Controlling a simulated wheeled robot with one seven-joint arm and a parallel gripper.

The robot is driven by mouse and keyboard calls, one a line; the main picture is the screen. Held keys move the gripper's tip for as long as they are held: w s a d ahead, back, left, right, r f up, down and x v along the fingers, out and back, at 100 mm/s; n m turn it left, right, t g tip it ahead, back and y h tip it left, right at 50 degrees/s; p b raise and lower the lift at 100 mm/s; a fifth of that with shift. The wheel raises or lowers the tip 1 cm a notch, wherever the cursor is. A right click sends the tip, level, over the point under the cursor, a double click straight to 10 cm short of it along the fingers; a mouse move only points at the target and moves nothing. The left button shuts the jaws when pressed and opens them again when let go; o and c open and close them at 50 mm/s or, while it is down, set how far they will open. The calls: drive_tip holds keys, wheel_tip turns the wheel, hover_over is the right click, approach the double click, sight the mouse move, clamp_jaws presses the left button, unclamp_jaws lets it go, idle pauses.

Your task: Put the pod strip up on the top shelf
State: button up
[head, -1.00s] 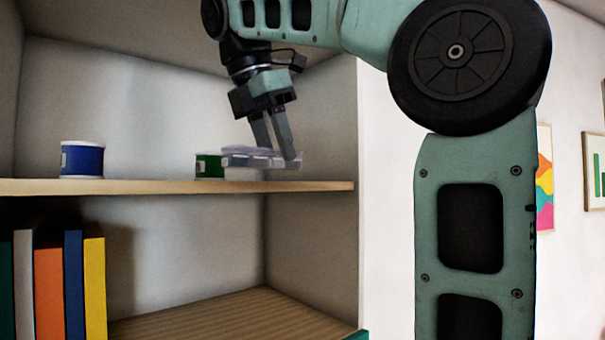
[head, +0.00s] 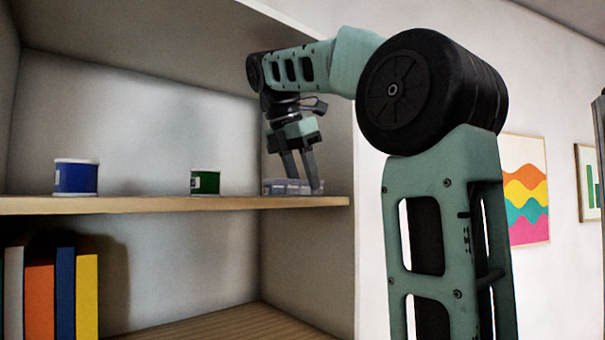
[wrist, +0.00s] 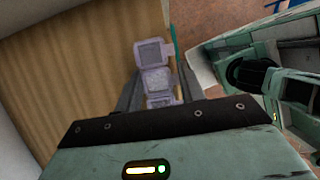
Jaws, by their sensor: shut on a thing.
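The pod strip (head: 288,187) is a pale, translucent lilac row of small square boxes. In the head view it is at the right end of the top shelf (head: 180,205), low at the board; I cannot tell whether it rests on it. My gripper (head: 303,188) points down and is shut on the strip. In the wrist view the strip (wrist: 155,78) extends out from between the fingers (wrist: 155,92) over the wooden board, close to its edge. The part nearest the palm is hidden.
The shelf's right side wall (head: 335,150) is close to my gripper. Several books (head: 62,290) stand on the shelf below.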

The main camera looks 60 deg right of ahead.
drive_tip(key=shift+f, duration=0.1)
drive_tip(key=o, duration=1.1)
drive_tip(key=shift+a+r, duration=0.2)
drive_tip(key=shift+r, duration=0.3)
drive_tip(key=w+a, duration=0.1)
drive_tip(key=a, duration=0.6)
drive_tip(key=w+a, duration=0.1)
drive_tip(key=a, duration=0.2)
drive_tip(key=shift+w+a+r, duration=0.3)
drive_tip(key=shift+w+a, duration=0.05)
drive_tip(key=shift+w+a+f, duration=0.1)
drive_tip(key=shift+a, duration=0.45)
